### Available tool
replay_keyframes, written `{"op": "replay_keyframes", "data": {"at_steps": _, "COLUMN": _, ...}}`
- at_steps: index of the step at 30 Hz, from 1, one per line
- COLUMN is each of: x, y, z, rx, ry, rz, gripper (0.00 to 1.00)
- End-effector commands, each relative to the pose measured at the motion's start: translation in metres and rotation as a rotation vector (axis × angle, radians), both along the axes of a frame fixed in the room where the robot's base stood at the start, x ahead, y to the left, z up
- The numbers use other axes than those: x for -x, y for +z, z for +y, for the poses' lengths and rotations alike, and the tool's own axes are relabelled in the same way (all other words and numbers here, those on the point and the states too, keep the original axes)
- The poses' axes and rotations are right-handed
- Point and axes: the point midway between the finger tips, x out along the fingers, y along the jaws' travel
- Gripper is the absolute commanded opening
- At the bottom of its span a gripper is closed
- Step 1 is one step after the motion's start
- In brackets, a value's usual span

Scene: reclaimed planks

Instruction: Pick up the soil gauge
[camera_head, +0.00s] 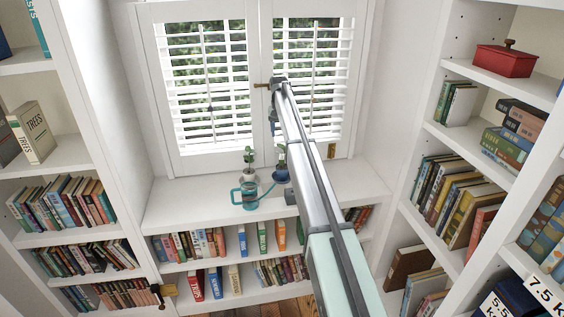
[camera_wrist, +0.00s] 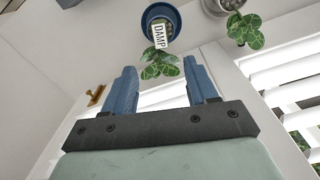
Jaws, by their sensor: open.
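The soil gauge (camera_wrist: 159,36) shows in the wrist view as a white upright tag reading DAMP. It stands in the blue pot (camera_wrist: 149,14) beside a leafy green plant. My gripper (camera_wrist: 159,66) is open, its two blue fingers apart with nothing held between them. The gauge and plant appear beyond the fingertips, roughly in line with the gap. In the head view the blue pot (camera_head: 281,175) stands on the white window ledge, partly behind my arm. I cannot make out the gauge there.
A teal watering can (camera_head: 246,195) and a second potted plant (camera_head: 249,163) stand left of the blue pot. Shutters (camera_head: 205,85) close off the back. Bookshelves flank the alcove, with a red box (camera_head: 504,60) high on the right. The ledge's left end is clear.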

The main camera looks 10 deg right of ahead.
Motion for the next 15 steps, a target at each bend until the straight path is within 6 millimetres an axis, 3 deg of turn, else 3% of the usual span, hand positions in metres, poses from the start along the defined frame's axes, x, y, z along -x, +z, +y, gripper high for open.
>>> {"op": "replay_keyframes", "data": {"at_steps": 8, "x": 0.002, "y": -0.02, "z": -0.007, "rx": -0.011, "ry": -0.019, "rz": 0.017, "gripper": 0.57}}
{"op": "replay_keyframes", "data": {"at_steps": 15, "x": 0.002, "y": -0.058, "z": -0.008, "rx": -0.01, "ry": -0.018, "rz": 0.016, "gripper": 0.57}}
